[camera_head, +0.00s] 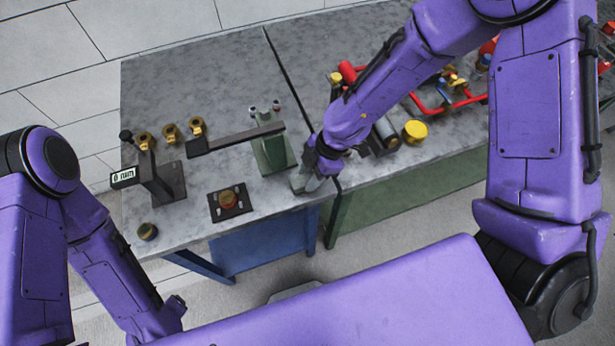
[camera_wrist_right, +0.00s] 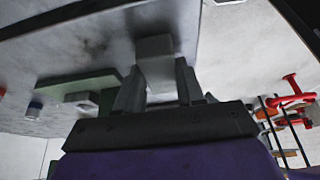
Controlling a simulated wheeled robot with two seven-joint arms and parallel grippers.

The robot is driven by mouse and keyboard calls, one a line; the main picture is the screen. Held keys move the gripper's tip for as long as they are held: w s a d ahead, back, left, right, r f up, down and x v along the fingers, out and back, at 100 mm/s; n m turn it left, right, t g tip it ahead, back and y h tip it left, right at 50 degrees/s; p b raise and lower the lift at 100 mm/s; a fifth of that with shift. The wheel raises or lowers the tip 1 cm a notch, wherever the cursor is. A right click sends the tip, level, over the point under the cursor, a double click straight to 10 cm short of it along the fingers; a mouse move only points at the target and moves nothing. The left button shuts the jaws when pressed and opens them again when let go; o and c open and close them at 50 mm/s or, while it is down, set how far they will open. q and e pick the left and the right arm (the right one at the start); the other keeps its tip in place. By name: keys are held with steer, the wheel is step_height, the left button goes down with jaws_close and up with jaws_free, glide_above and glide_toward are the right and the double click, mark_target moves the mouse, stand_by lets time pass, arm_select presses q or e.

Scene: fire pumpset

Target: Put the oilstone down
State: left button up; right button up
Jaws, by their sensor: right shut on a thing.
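My right gripper (camera_head: 308,178) is low at the front edge of the grey worktop, beside the gap between the two benches. In the right wrist view its fingers (camera_wrist_right: 158,90) are shut on the oilstone (camera_wrist_right: 155,62), a plain light grey block. The oilstone's far end points at the grey worktop surface; I cannot tell whether it touches. In the head view the stone is mostly hidden by the gripper. My left arm hangs at the lower left, off the bench, and its fingers do not show.
A green stand (camera_head: 274,152) is just left of my right gripper. A dark bar fixture (camera_head: 238,138), brass fittings (camera_head: 170,132) and a black plate (camera_head: 229,202) with a brass part lie further left. Red piping (camera_head: 430,104) and a yellow cap (camera_head: 415,130) are on the right bench.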

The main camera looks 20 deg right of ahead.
steer(key=shift+s+r, duration=0.1)
steer(key=shift+r, duration=0.05)
steer(key=shift+s+f, duration=0.1)
steer(key=shift+f, duration=0.15)
steer(key=o, duration=1.1)
steer(key=shift+r, duration=0.1)
steer(key=shift+r, duration=0.3)
steer(key=b+v, duration=0.1)
steer(key=v, duration=1)
steer(key=shift+d+r, duration=0.25)
steer(key=shift+r, duration=0.1)
